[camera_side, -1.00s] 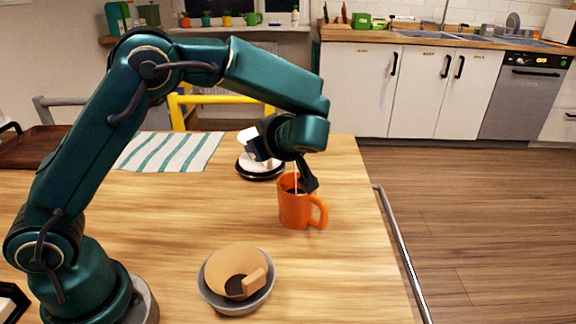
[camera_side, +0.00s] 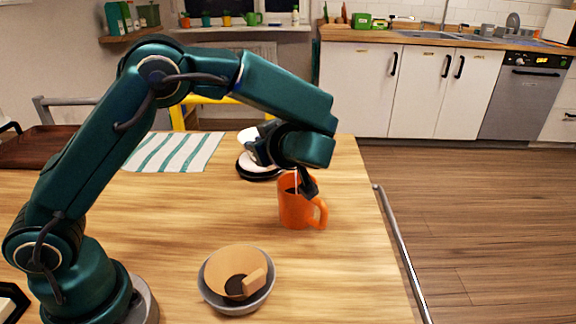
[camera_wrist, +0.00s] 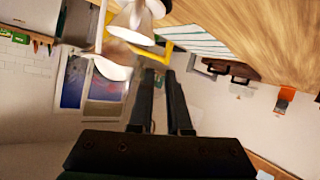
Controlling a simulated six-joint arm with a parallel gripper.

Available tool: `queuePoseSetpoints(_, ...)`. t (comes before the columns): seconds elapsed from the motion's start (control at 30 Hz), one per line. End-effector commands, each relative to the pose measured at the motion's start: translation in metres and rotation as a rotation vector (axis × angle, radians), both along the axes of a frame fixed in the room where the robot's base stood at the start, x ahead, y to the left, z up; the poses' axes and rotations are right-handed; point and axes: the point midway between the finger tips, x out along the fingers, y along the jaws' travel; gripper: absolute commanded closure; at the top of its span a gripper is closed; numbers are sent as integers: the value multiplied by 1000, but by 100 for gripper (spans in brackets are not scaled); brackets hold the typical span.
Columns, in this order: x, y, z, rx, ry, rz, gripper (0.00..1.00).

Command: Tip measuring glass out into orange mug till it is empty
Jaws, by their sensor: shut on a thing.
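The orange mug (camera_side: 291,212) stands upright near the table's right edge, its handle to the right and dark contents inside. My gripper (camera_side: 307,188) is tilted down at the mug's rim, its dark fingers over the mouth. In the wrist view, the two dark fingers of my gripper (camera_wrist: 165,76) lie close together with a narrow gap. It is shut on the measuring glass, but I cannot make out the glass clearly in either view. A thin pale line above the mug's mouth may be pouring liquid or a glass edge; I cannot tell which.
Behind are a white object on a black base (camera_side: 258,176), a striped cloth (camera_side: 172,151) and a brown tray (camera_side: 38,149). The table's right front is clear.

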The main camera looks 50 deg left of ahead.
Motion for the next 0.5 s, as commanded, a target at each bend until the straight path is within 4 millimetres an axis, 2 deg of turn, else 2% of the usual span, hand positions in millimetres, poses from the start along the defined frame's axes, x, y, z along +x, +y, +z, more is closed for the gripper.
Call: queuePoseSetpoints(0.5, 0, -1, 2, 56, -17, 0, 100)
